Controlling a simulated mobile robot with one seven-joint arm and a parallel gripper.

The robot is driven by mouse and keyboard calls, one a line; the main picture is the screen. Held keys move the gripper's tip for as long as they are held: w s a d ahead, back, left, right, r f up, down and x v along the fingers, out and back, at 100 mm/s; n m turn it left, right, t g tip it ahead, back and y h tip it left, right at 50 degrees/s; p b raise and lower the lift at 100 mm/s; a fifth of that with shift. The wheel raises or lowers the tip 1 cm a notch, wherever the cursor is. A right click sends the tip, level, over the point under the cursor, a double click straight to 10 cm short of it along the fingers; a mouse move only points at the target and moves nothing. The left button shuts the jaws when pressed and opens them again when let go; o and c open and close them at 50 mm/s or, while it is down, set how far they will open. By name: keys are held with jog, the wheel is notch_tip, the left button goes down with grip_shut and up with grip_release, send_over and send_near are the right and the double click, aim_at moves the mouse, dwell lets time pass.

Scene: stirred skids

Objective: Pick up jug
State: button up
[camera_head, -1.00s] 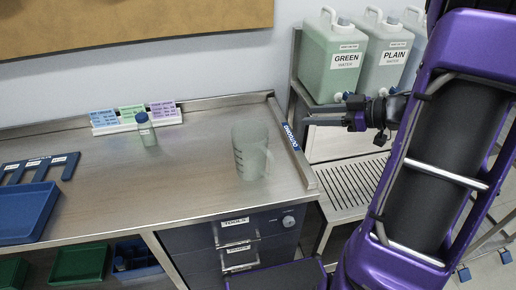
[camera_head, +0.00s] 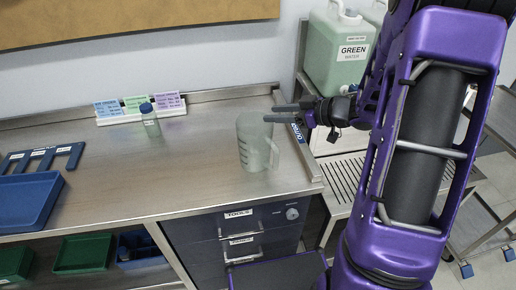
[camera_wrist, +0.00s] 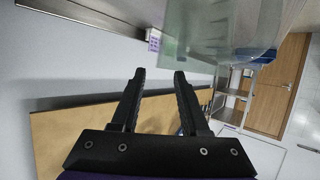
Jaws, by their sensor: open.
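The jug (camera_head: 253,146) is a translucent grey-green measuring jug with dark marks. It stands upright on the steel counter near its right end, in the head view. My gripper (camera_head: 270,114) is open and empty, its fingers pointing left beside the jug's upper right rim. In the wrist view my gripper (camera_wrist: 160,78) shows two black fingers apart with nothing between them. The translucent jug (camera_wrist: 215,25) fills the top of that view, beyond the fingertips. Whether the fingers touch the jug I cannot tell.
A raised edge (camera_head: 300,140) bounds the counter's right end. A blue tray (camera_head: 25,207) lies left. The counter's middle is clear.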

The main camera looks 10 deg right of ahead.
aim_at(257, 115)
jog(key=x, duration=0.4)
jog(key=shift+a+f, duration=0.1)
jog(key=shift+f, duration=0.15)
grip_shut()
dwell(1.1)
